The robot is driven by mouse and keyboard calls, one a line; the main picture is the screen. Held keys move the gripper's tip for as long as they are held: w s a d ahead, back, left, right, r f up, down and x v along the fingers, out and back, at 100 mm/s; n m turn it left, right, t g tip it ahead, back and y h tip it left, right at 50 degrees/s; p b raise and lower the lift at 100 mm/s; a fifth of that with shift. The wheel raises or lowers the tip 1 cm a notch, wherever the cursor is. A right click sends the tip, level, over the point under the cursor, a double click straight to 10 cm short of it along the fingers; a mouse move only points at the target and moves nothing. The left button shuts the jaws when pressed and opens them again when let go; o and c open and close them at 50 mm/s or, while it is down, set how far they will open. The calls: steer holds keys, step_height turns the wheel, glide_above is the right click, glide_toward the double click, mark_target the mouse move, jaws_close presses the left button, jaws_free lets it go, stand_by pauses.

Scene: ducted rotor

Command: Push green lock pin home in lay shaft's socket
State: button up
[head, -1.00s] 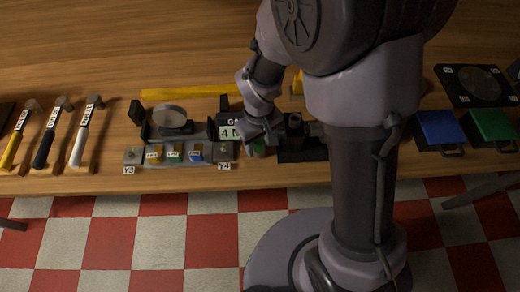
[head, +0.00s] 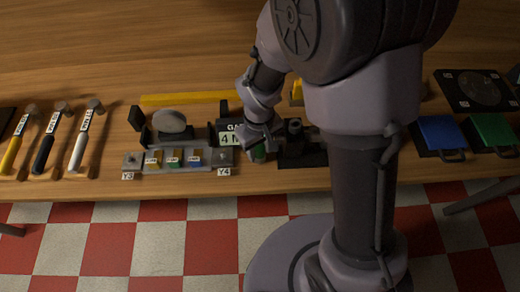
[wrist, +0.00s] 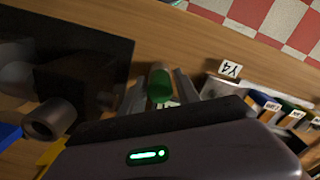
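The green lock pin (wrist: 160,84) stands between the two fingers of my gripper (wrist: 159,88) in the wrist view, its rounded end pointing away from the wrist. The fingers lie close against both sides of it, and the gripper looks shut on it. In the head view the pin (head: 258,152) shows as a small green piece below my gripper (head: 262,138). A dark block with an upright cylinder (head: 295,130) stands just right of the gripper. In the wrist view a grey hollow cylinder (wrist: 50,120) shows its open end. I cannot tell which part is the lay shaft's socket.
A grey fixture with coloured pieces (head: 175,160) and the Y4 label (head: 223,172) is close left of the gripper. Hammers (head: 45,138) lie far left. A blue box (head: 438,133) and a green box (head: 490,130) are at right. A yellow bar (head: 190,98) lies behind.

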mark_target(259, 147)
jaws_close()
steer(key=shift+r, duration=0.1)
steer(key=shift+r+p, duration=0.45)
steer(key=shift+r, duration=0.05)
steer(key=shift+r+p, duration=1.75)
steer(key=shift+r, duration=0.4)
